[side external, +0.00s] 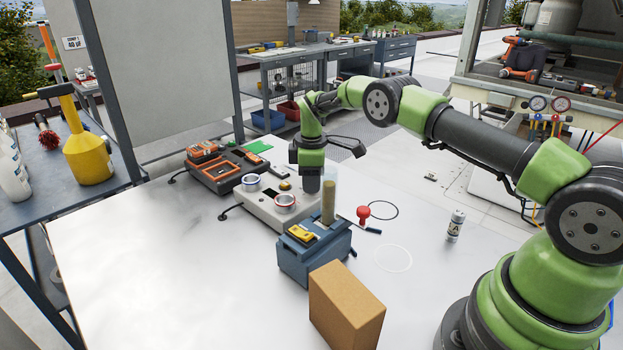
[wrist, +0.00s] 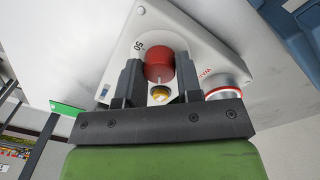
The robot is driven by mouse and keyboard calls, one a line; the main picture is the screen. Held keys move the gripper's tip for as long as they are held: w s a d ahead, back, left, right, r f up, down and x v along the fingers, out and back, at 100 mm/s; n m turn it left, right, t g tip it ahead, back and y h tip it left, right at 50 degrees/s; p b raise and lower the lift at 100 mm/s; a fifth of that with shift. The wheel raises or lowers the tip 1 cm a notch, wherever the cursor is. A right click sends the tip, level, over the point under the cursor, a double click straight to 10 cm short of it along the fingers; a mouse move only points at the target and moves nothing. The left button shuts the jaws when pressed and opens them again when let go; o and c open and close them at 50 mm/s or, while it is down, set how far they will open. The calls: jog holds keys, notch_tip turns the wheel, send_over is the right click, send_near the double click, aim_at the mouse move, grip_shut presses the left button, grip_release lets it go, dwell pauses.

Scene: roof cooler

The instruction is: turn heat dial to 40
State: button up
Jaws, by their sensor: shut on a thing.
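A white control box (side external: 245,200) stands on the pale table, and its top face (wrist: 205,45) fills the upper middle of the wrist view. A red dial (wrist: 158,68) stands on it, with a printed "50" (wrist: 138,47) beside it. My gripper (wrist: 160,75) has one finger on each side of this red dial and is shut on it. In the side external view my gripper (side external: 312,190) points down at the right end of the box and hides that dial. The dial's exact setting cannot be read.
A brass knob (wrist: 160,93) and a red-and-white ringed dial (wrist: 226,93) sit close to the fingers. A blue box (side external: 315,255) with a clear tube (side external: 328,190) stands just in front of my gripper. A cardboard box (side external: 345,310) is nearer. The table's left front is clear.

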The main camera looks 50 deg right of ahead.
jog(key=m, duration=1.2)
dwell(0.5)
jog(key=o, duration=0.9)
jog(key=shift+o, duration=0.2)
notch_tip(320, 180, up, 10)
jog(key=shift+a, duration=0.2)
